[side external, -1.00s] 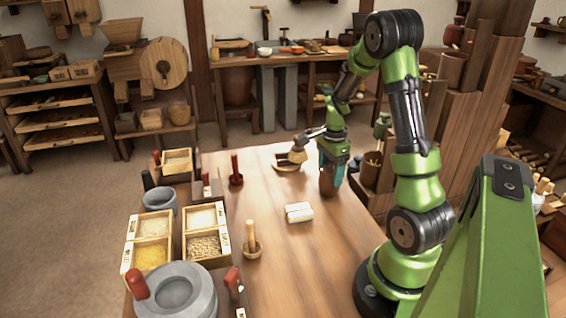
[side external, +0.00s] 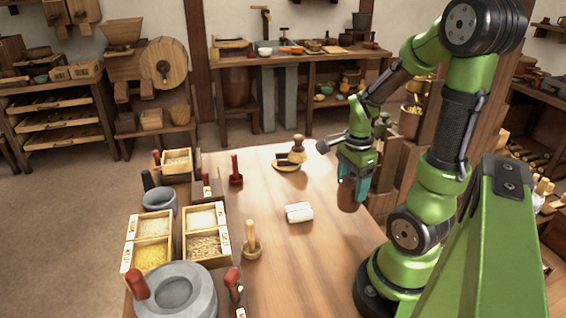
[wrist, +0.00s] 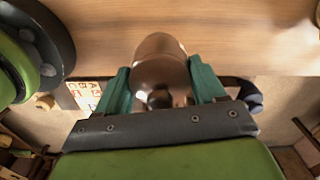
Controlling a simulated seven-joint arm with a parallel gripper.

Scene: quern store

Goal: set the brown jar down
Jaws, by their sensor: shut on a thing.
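The brown jar (side external: 348,197) is held between the teal fingers of my gripper (side external: 354,182), near the right edge of the wooden table (side external: 300,250) in the side external view. In the wrist view the glossy jar (wrist: 160,62) fills the space between the two fingers (wrist: 160,85), one on each side of it. The table edge runs behind the jar there, with floor beyond. The side external view does not make clear whether the jar's base touches the tabletop. My fingers partly hide its upper part.
A white wrapped block (side external: 299,212) lies mid-table, left of the jar. Tabletop around the block is clear.

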